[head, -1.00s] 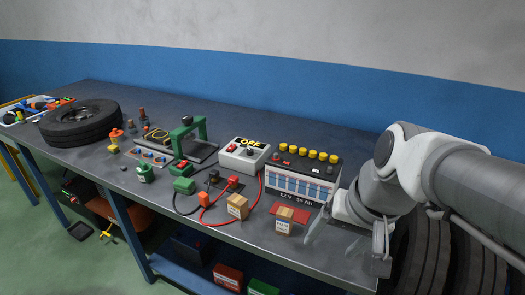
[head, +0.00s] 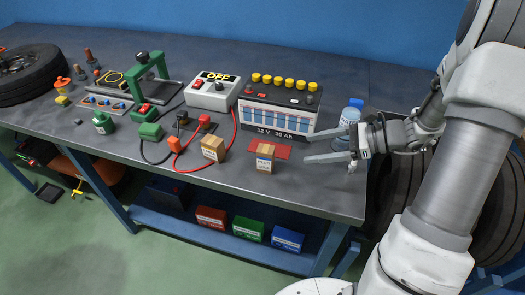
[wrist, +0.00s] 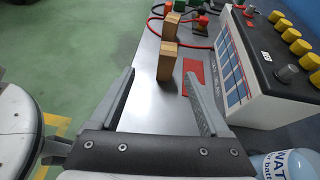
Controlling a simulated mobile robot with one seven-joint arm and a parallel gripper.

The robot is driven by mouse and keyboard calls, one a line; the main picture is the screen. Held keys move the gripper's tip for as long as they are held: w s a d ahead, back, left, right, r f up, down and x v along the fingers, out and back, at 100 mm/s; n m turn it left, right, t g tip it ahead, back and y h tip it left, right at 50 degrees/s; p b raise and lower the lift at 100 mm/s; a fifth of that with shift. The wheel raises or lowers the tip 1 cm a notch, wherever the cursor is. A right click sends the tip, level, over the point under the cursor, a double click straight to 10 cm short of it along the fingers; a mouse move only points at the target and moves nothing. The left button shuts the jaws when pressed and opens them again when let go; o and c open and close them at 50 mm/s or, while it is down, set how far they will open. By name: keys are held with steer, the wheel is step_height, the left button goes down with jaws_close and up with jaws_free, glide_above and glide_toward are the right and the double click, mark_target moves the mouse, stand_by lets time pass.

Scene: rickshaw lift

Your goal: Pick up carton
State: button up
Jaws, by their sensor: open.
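Two small brown cartons stand upright near the front edge of the workbench.
A battery (head: 280,108) with yellow caps stands behind the red mat (head: 282,149). A water bottle (head: 349,118) is close behind my gripper. Red and black cables (head: 233,140) lie left of the cartons. The bench (head: 235,176) is clear along its front edge.

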mark_target(272, 152)
steer(key=shift+m, duration=0.3)
steer(key=x, duration=0.7)
steer(key=w+b+x, duration=0.1)
steer(key=x, duration=0.3)
steer(key=shift+a+f, duration=0.1)
steer(key=shift+f, duration=0.1)
steer(key=shift+w+r+x, duration=0.1)
steer(key=shift+w+x, duration=0.15)
steer(key=shift+x, duration=1.2)
steer(key=shift+w+r+x, duration=0.1)
steer(key=shift+w+x, duration=0.1)
steer(key=shift+x, duration=1.25)
jaws_close()
